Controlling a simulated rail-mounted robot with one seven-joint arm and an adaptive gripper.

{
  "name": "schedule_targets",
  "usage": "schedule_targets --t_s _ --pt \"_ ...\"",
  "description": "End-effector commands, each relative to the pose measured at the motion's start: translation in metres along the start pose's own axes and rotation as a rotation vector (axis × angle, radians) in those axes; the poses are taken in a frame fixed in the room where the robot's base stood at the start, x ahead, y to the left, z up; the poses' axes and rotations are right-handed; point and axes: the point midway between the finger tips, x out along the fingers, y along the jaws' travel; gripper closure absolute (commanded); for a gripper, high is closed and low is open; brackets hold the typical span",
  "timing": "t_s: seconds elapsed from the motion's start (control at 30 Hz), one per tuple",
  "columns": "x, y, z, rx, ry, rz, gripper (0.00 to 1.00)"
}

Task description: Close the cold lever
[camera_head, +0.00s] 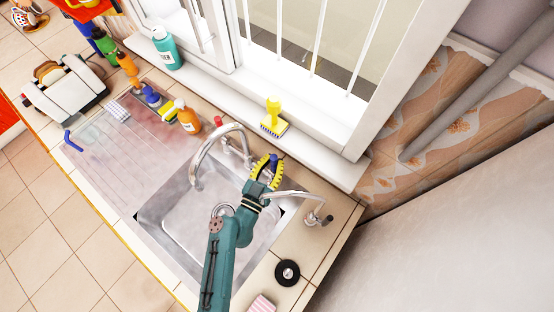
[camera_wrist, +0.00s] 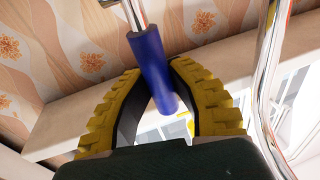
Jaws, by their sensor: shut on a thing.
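The cold lever is a blue cylinder (camera_wrist: 150,62) on a chrome stem. In the wrist view it runs between the tips of my gripper's two yellow ribbed fingers (camera_wrist: 155,72). In the head view my gripper (camera_head: 267,168) is at the right part of the tap behind the sink, shut on the blue cold lever (camera_head: 274,157), whose tip shows at the fingertips. The fingers hide part of the lever and its base. The red lever (camera_head: 218,121) stands to the left, by the tap's curved chrome spout (camera_head: 207,147).
The steel sink (camera_head: 170,214) lies below my arm. A second chrome spout (camera_head: 316,216) stands to the right. A yellow brush (camera_head: 273,118) is on the window sill behind. An orange bottle (camera_head: 188,118) and a teal bottle (camera_head: 166,48) stand left. A black round item (camera_head: 287,272) lies front right.

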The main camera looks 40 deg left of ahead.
Motion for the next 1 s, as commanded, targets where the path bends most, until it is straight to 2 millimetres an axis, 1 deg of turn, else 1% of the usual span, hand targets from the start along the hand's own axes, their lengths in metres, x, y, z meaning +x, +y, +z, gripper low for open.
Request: schedule_targets --t_s 0.07,0.1,0.23,0.27,0.53,0.63,0.77,0.9,1.0 --pt "0.000 0.000 0.001 0.001 -0.001 0.000 1.00" --pt "0.000 0.000 0.001 0.001 -0.001 0.000 0.78" --pt "0.000 0.000 0.001 0.000 -0.001 0.000 0.53" --pt "0.000 0.000 0.001 0.000 -0.001 0.000 0.49" --pt "-0.001 0.000 0.001 0.000 0.000 0.000 0.49" --pt "-0.009 0.000 0.001 -0.001 -0.001 0.000 0.49" --pt "-0.035 0.000 0.003 -0.002 -0.005 -0.003 0.49" --pt "-0.072 -0.001 0.002 -0.002 -0.004 -0.006 0.49" --pt "-0.094 -0.001 0.001 -0.001 -0.003 -0.005 0.49"
